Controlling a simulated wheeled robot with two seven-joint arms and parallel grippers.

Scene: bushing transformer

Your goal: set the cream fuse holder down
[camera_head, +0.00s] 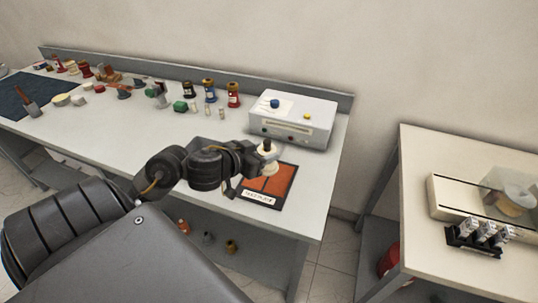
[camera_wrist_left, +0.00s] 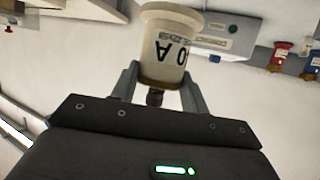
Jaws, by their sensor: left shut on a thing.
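My left gripper (camera_head: 256,159) is over the table beside an orange mat with a dark border (camera_head: 279,187). It is shut on the cream fuse holder (camera_head: 268,165), which shows small in the head view above the mat's far left part. In the left wrist view the cream fuse holder (camera_wrist_left: 165,50) stands between the two fingers of the left gripper (camera_wrist_left: 157,90), with dark printed characters on its side and a wide cream rim. A dark metal stub shows at its end between the fingers. Whether it touches the mat cannot be told. My right gripper is not in view.
A white box with a blue knob (camera_head: 292,118) stands behind the mat. Several bushings and small parts (camera_head: 208,89) line the back of the table (camera_head: 140,130). A second table (camera_head: 450,160) at the right carries a cream unit and a black terminal block (camera_head: 474,240).

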